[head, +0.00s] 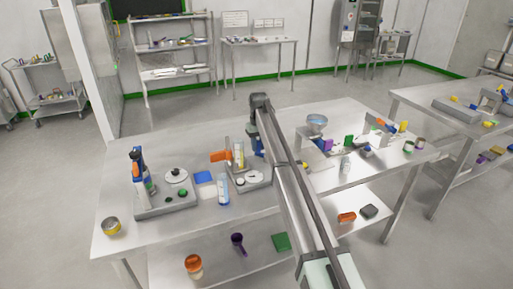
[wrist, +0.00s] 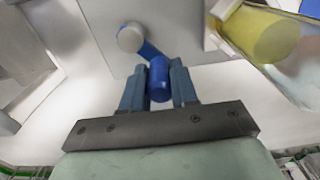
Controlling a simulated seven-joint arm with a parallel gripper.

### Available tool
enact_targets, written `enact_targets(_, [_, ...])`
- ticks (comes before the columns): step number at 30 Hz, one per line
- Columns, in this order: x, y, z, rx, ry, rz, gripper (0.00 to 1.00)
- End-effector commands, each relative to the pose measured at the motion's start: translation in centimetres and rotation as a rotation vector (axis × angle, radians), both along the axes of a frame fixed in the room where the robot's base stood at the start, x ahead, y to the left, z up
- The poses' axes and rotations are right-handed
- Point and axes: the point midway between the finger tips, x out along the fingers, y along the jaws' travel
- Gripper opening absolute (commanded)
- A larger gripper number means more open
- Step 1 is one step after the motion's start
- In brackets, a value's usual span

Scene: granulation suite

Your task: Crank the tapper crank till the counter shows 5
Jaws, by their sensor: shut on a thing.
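In the wrist view, the tapper crank has a blue arm (wrist: 150,50) running from a pale round hub (wrist: 131,37) on a grey panel. My gripper (wrist: 159,82) is shut on the crank's blue handle (wrist: 159,70), with one finger on each side. The crank arm points down and right from the hub in this view. In the head view, my gripper (head: 257,146) is at the tapper (head: 250,178) on the table, and my arm hides part of it. A yellow cylinder (wrist: 262,35) stands beside the panel in the wrist view. I cannot read a counter in either view.
The table's back left is clear.

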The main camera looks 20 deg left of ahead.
Motion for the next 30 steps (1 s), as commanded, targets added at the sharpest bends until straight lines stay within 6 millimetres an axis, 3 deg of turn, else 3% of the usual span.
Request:
enact_targets(14, [0.4, -0.1, -0.1, -0.006, 0.003, 0.0, 0.09])
enact_targets(30, [2.4, -1.0, -0.1, -0.004, 0.004, 0.001, 0.09])
